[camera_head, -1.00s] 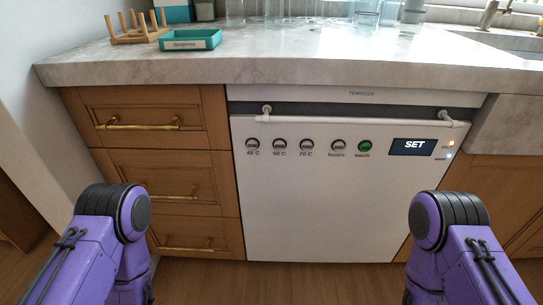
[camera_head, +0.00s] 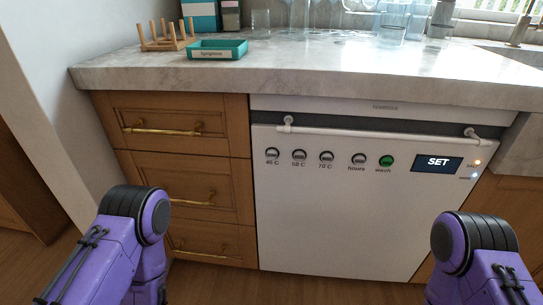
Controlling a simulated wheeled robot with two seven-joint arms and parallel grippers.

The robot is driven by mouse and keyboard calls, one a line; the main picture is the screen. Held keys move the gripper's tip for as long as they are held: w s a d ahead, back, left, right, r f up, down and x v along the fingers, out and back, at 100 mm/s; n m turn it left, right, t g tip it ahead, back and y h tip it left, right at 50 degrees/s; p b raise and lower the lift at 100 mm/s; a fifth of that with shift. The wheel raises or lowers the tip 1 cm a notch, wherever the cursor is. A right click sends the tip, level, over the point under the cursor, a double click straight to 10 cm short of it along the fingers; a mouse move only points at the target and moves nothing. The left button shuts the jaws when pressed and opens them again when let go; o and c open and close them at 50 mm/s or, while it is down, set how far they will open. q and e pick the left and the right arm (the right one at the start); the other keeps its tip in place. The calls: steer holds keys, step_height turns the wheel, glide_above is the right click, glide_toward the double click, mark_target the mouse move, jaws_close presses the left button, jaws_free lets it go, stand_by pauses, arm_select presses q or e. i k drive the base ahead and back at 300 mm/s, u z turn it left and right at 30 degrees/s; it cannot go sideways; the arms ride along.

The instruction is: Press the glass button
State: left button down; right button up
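A white dishwasher (camera_head: 340,215) stands under the counter, its front facing me and its door shut. Its panel carries a row of round buttons: three grey ones labelled with temperatures (camera_head: 299,155), a grey one whose small label looks like "hours" (camera_head: 359,158), and a green one labelled "wash" (camera_head: 386,161). I cannot read "glass" on any label. A dark display (camera_head: 437,163) to their right shows "SET". Both my purple arms show only as upper links at the bottom left and bottom right, in front of the dishwasher. Neither gripper is in the picture.
A white handle bar (camera_head: 380,133) runs across the dishwasher above the buttons. Wooden drawers (camera_head: 185,180) with brass handles stand to its left. The stone counter (camera_head: 300,70) overhangs above and holds a teal tray (camera_head: 217,50), a wooden peg rack (camera_head: 166,37) and several glasses.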

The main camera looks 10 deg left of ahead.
mark_target(272, 154)
steer(key=k, duration=0.5)
steer(key=z, duration=0.9)
steer(key=i, duration=0.7)
steer(key=u, duration=0.95)
